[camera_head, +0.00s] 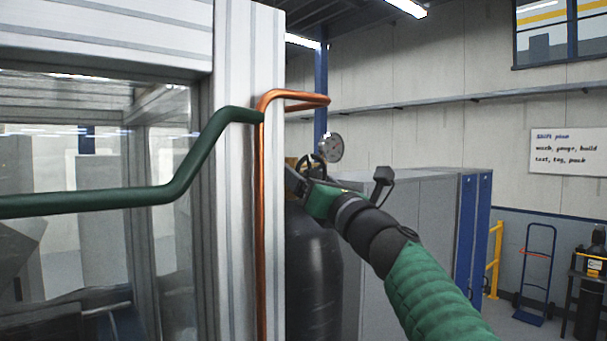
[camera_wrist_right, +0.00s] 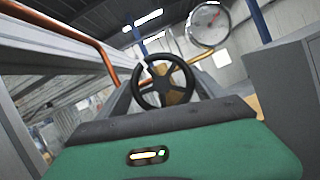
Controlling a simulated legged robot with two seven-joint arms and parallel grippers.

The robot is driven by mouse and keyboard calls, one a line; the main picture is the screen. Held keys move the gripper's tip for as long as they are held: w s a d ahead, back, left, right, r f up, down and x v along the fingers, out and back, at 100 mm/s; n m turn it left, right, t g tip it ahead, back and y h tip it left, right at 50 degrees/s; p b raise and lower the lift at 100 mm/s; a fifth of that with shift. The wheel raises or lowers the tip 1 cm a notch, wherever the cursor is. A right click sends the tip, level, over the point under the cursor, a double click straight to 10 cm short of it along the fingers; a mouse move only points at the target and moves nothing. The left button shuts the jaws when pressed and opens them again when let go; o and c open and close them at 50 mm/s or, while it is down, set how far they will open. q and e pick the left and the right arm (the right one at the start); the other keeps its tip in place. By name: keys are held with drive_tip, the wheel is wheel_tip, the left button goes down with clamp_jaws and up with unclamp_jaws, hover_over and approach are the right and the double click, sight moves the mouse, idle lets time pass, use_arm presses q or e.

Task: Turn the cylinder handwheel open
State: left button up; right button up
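The black spoked handwheel (camera_head: 312,167) sits on top of the dark gas cylinder (camera_head: 314,270), beside the grey cabin post. In the right wrist view the handwheel (camera_wrist_right: 141,91) is straight ahead, with a brass-coloured part behind its spokes. My right gripper (camera_head: 297,182) is at the handwheel, reaching in from the lower right. In the wrist view its grey fingers stand apart on either side of the wheel. They look open, and contact with the rim cannot be made out. The cylinder's lower part runs out of view. My left gripper is not in view.
A round gauge (camera_head: 331,147) stands just behind the wheel. A copper pipe (camera_head: 262,220) runs up the post and bends right above it. A green bar (camera_head: 100,202) crosses the left side. Grey cabinets (camera_head: 420,225) stand behind my right arm.

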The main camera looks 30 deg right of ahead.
drive_tip(key=shift+a+r, duration=0.1)
drive_tip(key=shift+a, duration=0.25)
drive_tip(key=shift+c, duration=1.1)
drive_tip(key=shift+s+d, duration=0.2)
drive_tip(key=shift+d, duration=0.7)
drive_tip(key=c, duration=0.6)
drive_tip(key=shift+a+r, duration=0.15)
drive_tip(key=shift+a, duration=0.3)
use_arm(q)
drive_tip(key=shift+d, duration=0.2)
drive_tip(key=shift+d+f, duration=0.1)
use_arm(e)
drive_tip(key=shift+d, duration=0.25)
